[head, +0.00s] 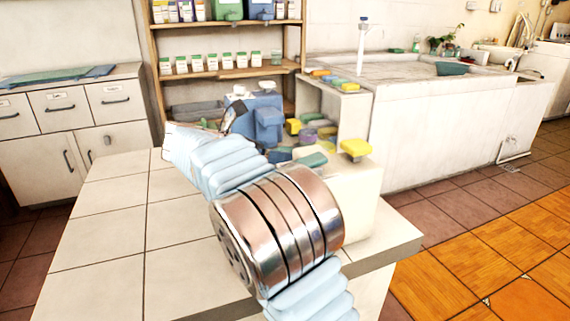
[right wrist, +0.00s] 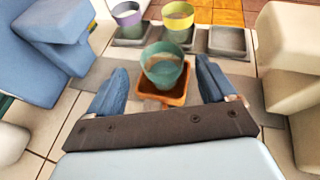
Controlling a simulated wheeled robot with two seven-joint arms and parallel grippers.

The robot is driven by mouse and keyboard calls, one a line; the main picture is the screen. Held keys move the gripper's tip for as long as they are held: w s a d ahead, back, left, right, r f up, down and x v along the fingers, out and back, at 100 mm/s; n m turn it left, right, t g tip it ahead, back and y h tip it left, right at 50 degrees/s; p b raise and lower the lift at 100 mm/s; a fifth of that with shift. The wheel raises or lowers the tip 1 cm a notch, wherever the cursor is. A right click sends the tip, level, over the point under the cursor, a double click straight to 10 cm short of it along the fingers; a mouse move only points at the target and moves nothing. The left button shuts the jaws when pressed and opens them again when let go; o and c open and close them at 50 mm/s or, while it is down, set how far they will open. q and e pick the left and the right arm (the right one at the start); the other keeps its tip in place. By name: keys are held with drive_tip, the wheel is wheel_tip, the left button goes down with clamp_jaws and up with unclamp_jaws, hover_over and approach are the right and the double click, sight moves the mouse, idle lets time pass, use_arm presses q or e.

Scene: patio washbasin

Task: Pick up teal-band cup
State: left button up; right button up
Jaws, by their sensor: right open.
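The teal-band cup (right wrist: 164,62) stands in the right wrist view, in or on a square orange tray (right wrist: 180,97). My right gripper (right wrist: 161,72) is open, with one blue finger to the left of the cup and one to the right. Gaps show between the cup and both fingers, so nothing is gripped. In the head view my right arm crosses the tiled counter, and I cannot make out the cup there. My left gripper is in neither view.
Beyond the cup stand a purple-band cup (right wrist: 127,16) and a yellow-green cup (right wrist: 179,20) on grey square trays, beside an empty grey tray (right wrist: 228,41). Blue blocky shapes (right wrist: 55,35) flank the left, cream ones (right wrist: 288,50) the right. The counter's left part (head: 100,240) is clear.

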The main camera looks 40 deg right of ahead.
drive_tip(key=x, duration=0.4)
drive_tip(key=shift+s+d, duration=0.15)
drive_tip(key=shift+d, duration=0.15)
drive_tip(key=c, duration=1.1)
